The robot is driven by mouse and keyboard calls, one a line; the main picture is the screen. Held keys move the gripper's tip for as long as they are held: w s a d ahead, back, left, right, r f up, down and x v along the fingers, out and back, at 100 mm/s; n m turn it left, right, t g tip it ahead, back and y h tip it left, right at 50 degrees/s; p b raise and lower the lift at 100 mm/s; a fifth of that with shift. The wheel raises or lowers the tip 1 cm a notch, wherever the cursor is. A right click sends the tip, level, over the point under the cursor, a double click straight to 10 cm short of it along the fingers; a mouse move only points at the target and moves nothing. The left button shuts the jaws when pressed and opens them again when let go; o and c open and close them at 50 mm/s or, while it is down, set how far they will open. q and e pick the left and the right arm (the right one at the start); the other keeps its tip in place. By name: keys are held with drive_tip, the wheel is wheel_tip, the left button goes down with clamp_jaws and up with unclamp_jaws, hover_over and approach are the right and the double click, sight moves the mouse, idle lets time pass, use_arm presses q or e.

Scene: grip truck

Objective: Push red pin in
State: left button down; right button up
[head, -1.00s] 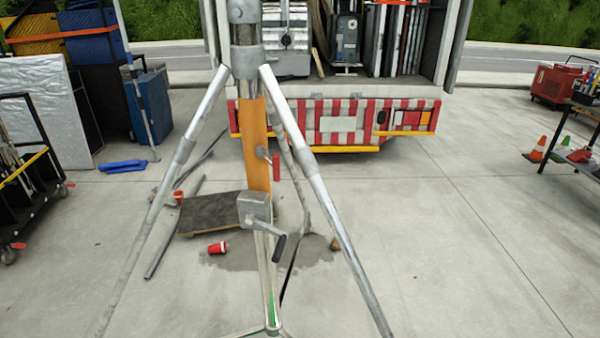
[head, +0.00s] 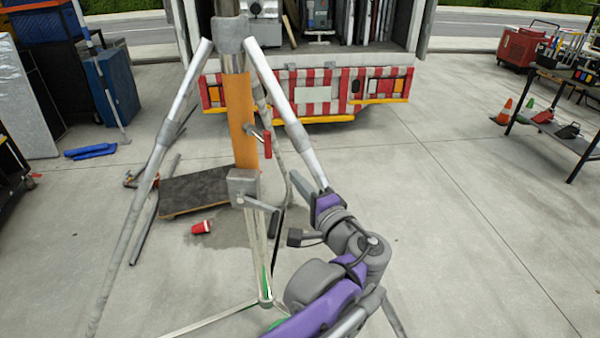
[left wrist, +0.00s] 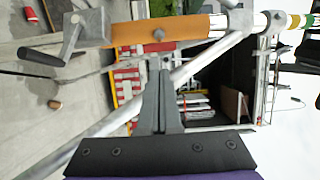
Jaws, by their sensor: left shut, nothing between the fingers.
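A red pin (head: 267,145) with a grey stem sticks out from the right side of the orange section (head: 241,118) of the upright tripod column. My left gripper (head: 299,180) is shut and empty, to the right of the pin and a little below it in the head view, apart from it. In the left wrist view, its closed fingers (left wrist: 165,75) point toward the orange section (left wrist: 185,27), which runs sideways with a round grey knob (left wrist: 158,35). My right gripper is not in view.
A grey box with a crank (head: 243,186) sits below the pin on the column. A tripod leg (head: 292,120) slopes close by my left gripper. A red cup (head: 201,227) lies on the floor.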

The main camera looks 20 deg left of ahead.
sight(266, 146)
use_arm(q)
drive_tip(key=p+x, duration=0.1)
drive_tip(key=x, duration=1.1)
drive_tip(key=shift+a, duration=0.1)
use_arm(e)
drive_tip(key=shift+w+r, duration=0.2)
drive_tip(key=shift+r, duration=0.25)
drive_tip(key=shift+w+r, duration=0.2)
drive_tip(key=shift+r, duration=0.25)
use_arm(q)
drive_tip(key=p+x, duration=0.1)
drive_tip(key=x, duration=0.4)
drive_tip(key=shift+s+a+r, duration=0.15)
drive_tip(key=shift+s, duration=0.05)
drive_tip(key=shift+r, duration=0.1)
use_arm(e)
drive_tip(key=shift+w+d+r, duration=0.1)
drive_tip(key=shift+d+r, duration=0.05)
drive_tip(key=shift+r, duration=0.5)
use_arm(q)
drive_tip(key=shift+s, duration=0.15)
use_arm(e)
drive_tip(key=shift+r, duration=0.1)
